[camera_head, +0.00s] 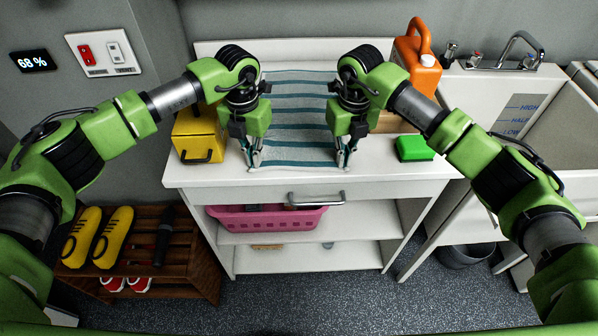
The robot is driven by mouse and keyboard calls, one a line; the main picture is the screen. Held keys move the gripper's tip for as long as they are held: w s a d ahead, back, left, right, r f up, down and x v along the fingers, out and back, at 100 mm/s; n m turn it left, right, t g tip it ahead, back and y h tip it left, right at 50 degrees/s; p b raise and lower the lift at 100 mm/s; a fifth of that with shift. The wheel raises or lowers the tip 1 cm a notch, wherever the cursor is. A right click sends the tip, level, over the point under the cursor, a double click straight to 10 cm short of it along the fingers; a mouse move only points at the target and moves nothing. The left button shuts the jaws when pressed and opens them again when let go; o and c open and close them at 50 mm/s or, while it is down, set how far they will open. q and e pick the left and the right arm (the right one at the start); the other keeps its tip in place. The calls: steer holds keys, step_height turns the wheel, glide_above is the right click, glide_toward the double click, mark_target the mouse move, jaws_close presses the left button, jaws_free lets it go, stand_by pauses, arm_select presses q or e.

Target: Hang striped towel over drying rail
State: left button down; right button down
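The striped towel (300,123), pale grey with teal bands, lies flat on the white cabinet top (385,172). My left gripper (254,161) points down at its near left corner. My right gripper (343,160) points down at its near right corner. The fingers of both look close together, but I cannot tell whether they are shut on the cloth. The grippers hide parts of the towel's side edges. A short metal bar (316,199) is fixed to the cabinet front below the towel; it is the only rail-like thing in view.
A yellow box (197,140) stands left of the towel. A green block (413,148) and an orange jug (418,65) are on the right. A pink basket (265,218) sits on the shelf below. A sink with a tap (522,45) is at far right, a shoe rack (185,245) at lower left.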

arm_select(q)
steer(key=shift+a, duration=0.25)
arm_select(e)
steer(key=shift+d+f, duration=0.1)
steer(key=shift+d, duration=0.2)
